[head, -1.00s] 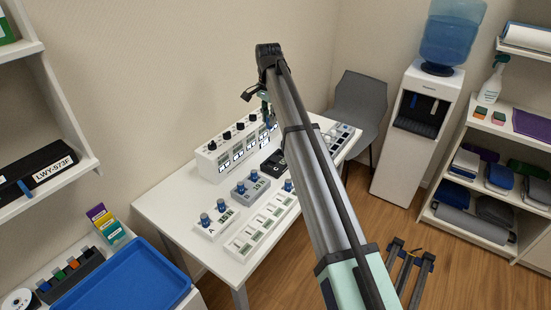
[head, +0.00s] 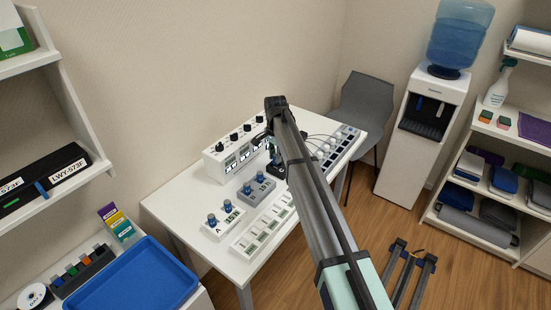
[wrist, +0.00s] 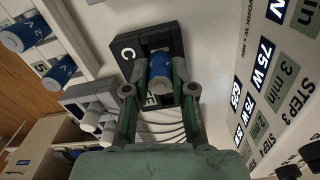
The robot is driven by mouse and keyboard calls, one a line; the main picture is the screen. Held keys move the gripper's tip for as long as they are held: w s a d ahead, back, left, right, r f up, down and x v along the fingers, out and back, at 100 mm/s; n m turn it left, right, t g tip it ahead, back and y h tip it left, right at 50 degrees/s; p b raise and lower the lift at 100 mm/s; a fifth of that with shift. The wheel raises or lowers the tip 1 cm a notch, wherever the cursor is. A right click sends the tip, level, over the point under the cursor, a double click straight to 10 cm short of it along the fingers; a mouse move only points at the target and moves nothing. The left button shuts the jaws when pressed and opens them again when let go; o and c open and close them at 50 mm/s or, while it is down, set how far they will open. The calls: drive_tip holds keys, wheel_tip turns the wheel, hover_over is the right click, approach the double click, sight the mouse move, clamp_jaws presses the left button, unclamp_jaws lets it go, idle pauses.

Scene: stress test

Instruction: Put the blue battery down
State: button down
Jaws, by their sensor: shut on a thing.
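The blue battery (wrist: 160,72) is between the two fingers of my gripper (wrist: 160,92) in the wrist view. My gripper is shut on it. The battery is over the open bay of a dark block marked C (wrist: 126,50); I cannot tell whether it touches the bay floor. In the head view, the dark block (head: 279,171) stands on the white table (head: 165,207), partly behind my arm. The battery is not clear in that view.
Left of it stand a grey block (head: 257,190) and a white block marked A (head: 224,224), both with blue-topped cylinders. A white slotted tray (head: 263,226) lies in front. A white panel with knobs (head: 222,163) stands behind. A blue tray (head: 135,278) is lower left.

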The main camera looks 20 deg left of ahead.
drive_tip(key=shift+f, duration=1)
drive_tip(key=shift+f, duration=0.1)
drive_tip(key=c, duration=1)
unclamp_jaws()
drive_tip(key=shift+o, duration=0.2)
wheel_tip(320, 180, up, 12)
drive_tip(key=b, duration=0.3)
